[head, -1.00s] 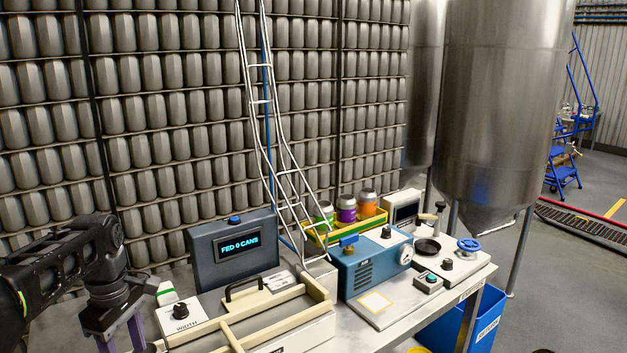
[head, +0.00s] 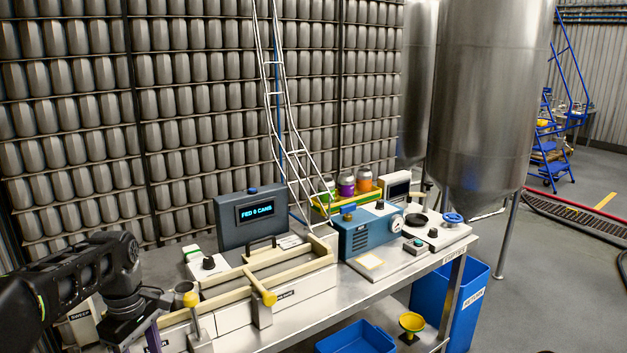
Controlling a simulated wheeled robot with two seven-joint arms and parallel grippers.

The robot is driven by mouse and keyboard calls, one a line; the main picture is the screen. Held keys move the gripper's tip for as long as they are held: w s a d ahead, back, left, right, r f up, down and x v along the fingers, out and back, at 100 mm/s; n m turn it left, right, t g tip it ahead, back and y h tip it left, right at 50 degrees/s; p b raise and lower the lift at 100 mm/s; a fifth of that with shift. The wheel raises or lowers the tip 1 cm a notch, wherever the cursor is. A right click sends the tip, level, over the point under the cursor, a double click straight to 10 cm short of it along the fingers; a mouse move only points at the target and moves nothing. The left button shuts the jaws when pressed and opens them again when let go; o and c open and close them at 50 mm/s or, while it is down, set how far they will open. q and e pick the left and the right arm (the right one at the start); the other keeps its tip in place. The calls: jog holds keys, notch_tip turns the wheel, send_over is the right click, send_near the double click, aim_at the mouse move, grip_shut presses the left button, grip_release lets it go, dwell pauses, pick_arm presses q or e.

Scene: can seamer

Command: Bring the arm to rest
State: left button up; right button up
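My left arm comes in from the left edge, and its gripper (head: 140,344) hangs down at the lower left, beside the left end of the bench. A purple finger shows at the right edge of the gripper body, and the fingertips are cut off by the picture's bottom edge. The finger spacing looks wide, and I see nothing held. My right gripper is not in view. The seamer station stands on a steel bench (head: 345,305), with a grey display (head: 255,213) reading "FED 0 CANS" and a cream-railed feed tray (head: 270,262).
A blue machine (head: 362,238) and a yellow rack (head: 350,203) with coloured cans stand farther right on the bench.

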pick_arm(q)
jog(key=s+d+f+m+h, duration=0.1)
jog(key=d+f+m, duration=0.2)
jog(key=d+f, duration=0.35)
jog(key=s+d+f+m+h, duration=0.15)
jog(key=d+f, duration=0.25)
jog(key=f, duration=0.6)
jog(key=s+d+f+m, duration=0.1)
jog(key=d+f+m, duration=0.3)
jog(key=f, duration=0.5)
jog(key=s+d+f+m, duration=0.1)
jog(key=s+d+f, duration=0.2)
jog(key=s, duration=0.3)
jog(key=s+d+f+m+h, duration=0.1)
jog(key=s+d+f+m, duration=0.1)
jog(key=s+d+f, duration=0.2)
jog(key=s+d+f+m+t, duration=0.1)
jog(key=s+d+f, duration=0.3)
jog(key=s, duration=0.5)
jog(key=shift+d+m, duration=0.45)
jog(key=shift+d, duration=0.75)
jog(key=shift+f+h, duration=0.1)
jog(key=shift+h, duration=0.15)
